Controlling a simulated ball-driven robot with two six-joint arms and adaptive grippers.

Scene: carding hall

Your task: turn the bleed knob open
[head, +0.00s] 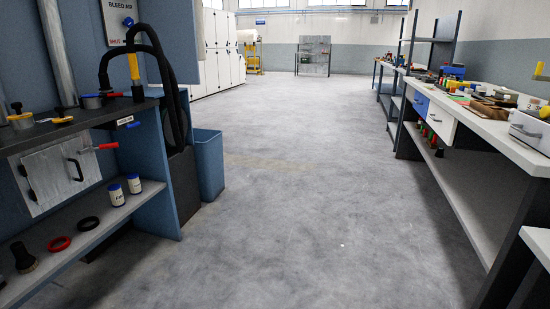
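A panel (113,30) marked "BLEED AIR" is on the blue cabinet at the upper left, cut off by the top edge of the picture. Red lettering at its lower left seems to read "SHUT". A small blue knob (128,22) sits at the panel's right side. Its exact turn position is too small to tell. A black hose and a yellow handle pass just below the panel. Neither of my grippers is in view.
A dark bench (70,135) with tools and a shelf of jars and rings stands at the left. A blue bin (208,165) stands beside it. A long cluttered workbench (480,125) lines the right. The grey floor (290,190) between is clear.

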